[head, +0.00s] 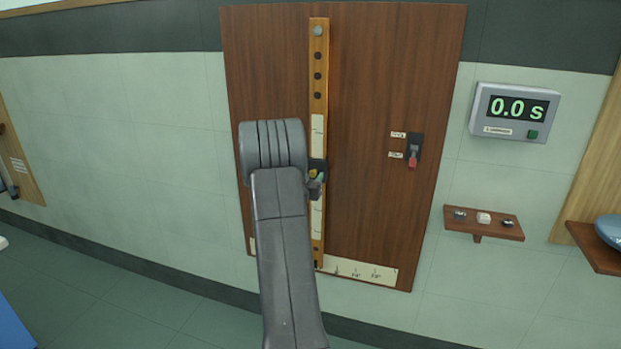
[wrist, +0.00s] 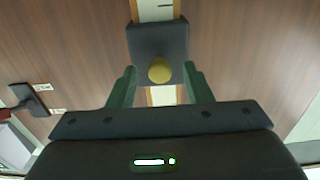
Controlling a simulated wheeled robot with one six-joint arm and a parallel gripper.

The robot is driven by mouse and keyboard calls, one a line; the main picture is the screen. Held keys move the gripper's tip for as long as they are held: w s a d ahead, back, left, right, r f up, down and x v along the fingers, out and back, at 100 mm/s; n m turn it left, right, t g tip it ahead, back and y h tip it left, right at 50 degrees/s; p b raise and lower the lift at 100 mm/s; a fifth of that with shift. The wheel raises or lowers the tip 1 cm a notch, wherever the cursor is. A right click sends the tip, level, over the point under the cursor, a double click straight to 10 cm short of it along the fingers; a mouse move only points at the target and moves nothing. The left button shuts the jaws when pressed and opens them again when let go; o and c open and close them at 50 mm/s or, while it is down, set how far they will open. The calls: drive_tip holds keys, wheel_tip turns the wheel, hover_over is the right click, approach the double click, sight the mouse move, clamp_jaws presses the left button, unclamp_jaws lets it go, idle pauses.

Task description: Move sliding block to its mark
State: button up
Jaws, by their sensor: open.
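The sliding block (wrist: 157,38) is a dark block with a round yellow knob (wrist: 160,70), mounted on an upright wooden rail. In the head view the block (head: 318,168) shows on the rail (head: 318,105), partly hidden behind my arm. My gripper (wrist: 158,78) is open. In the wrist view its two green fingers stand left and right of the knob, with gaps on both sides. In the head view the gripper is mostly hidden by my arm. Pale scale strips lie on the rail above and below the block. I cannot make out which line is its mark.
The rail is fixed to a brown wooden panel (head: 375,70). A red-handled switch (head: 413,152) sits to the right on the panel. A timer reading 0.0 s (head: 515,112) hangs on the wall, above a small shelf (head: 484,222) with small items. A label strip (head: 359,271) runs along the panel's bottom.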

clamp_jaws()
wheel_tip(320, 180, up, 10)
drive_tip(key=p, duration=0.6)
unclamp_jaws()
drive_tip(key=shift+s, duration=0.1)
drive_tip(key=b+v, duration=0.2)
drive_tip(key=v, duration=1.1)
drive_tip(key=shift+s, duration=0.3)
drive_tip(key=shift+a, duration=0.1)
